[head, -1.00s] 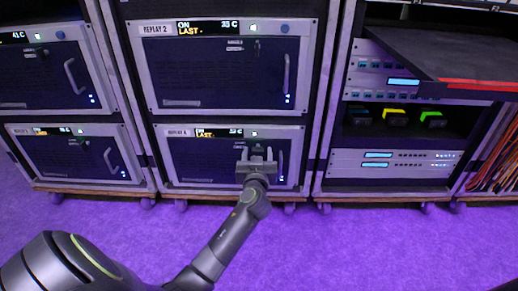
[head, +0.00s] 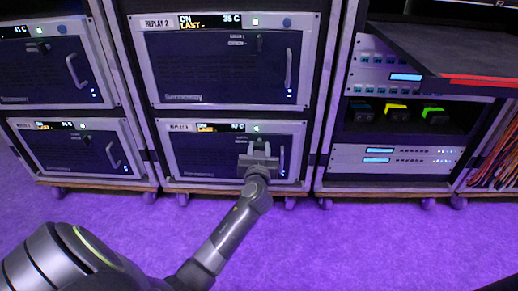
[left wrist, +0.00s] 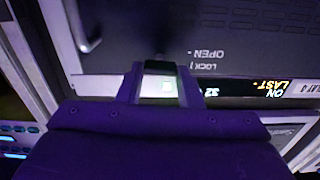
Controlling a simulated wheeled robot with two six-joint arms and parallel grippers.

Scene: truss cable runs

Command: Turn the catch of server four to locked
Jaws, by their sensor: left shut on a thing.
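Server four is the lower middle unit (head: 200,155), labelled like REPLAY 4, with a lit display (head: 220,127) along its top. My left gripper (head: 258,147) is at the right half of its front, shut on the catch, which is mostly hidden by the fingers. In the left wrist view the gripper (left wrist: 161,68) points at the panel, seen upside down, with the OPEN (left wrist: 208,54) and LOCK (left wrist: 205,66) lettering beside the fingertips. The catch's exact angle cannot be told. My right gripper is not in view.
The server's bar handle (head: 282,160) stands close to the right of the gripper; it also shows in the left wrist view (left wrist: 88,30). REPLAY 2 (head: 225,75) sits above. A dark shelf (head: 440,55) juts out at the upper right. The purple floor in front is clear.

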